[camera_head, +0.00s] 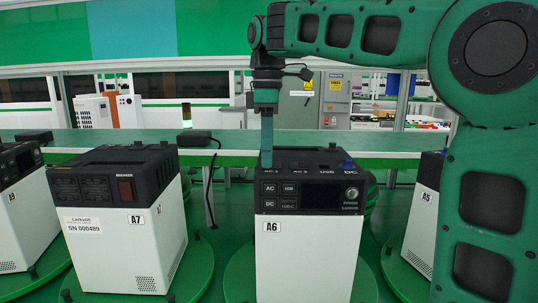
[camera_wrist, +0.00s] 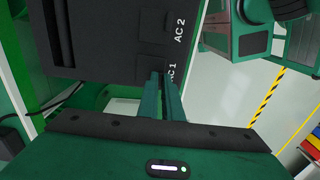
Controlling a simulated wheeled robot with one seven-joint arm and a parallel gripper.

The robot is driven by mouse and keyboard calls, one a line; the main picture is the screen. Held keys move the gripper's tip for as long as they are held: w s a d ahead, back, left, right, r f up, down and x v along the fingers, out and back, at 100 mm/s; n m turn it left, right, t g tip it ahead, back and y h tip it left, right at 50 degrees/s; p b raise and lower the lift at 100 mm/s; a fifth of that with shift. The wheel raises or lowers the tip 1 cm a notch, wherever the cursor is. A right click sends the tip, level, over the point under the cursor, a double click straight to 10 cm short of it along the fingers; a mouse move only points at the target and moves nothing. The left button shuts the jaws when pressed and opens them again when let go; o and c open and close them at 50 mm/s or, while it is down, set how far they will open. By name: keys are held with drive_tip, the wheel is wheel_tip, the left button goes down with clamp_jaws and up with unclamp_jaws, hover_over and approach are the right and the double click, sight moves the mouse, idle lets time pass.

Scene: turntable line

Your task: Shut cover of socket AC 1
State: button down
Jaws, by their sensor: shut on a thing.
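The unit labelled A6 (camera_head: 305,235) is a white box with a black top and front panel, standing upright in front of me. My gripper (camera_head: 266,163) points down at the left part of its top, where the AC sockets are. In the wrist view, the fingertips (camera_wrist: 161,76) are close together at the black top (camera_wrist: 95,40), right beside the AC 1 label (camera_wrist: 172,72). The fingers are shut on the cover of socket AC 1, which they mostly hide. The AC 2 cover (camera_wrist: 152,22) lies beside it, apart from the fingers.
Unit A7 (camera_head: 118,240) stands to the left and unit A5 (camera_head: 425,225) to the right, partly behind my arm. Each stands on a green round plate. A green bench (camera_head: 300,140) runs behind, with a black adapter (camera_head: 195,138) and its cable on it.

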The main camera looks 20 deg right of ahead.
drive_tip(key=c, duration=1.9)
unclamp_jaws()
drive_tip(key=shift+r, duration=0.15)
wheel_tip(320, 180, up, 10)
drive_tip(key=shift+r, duration=0.25)
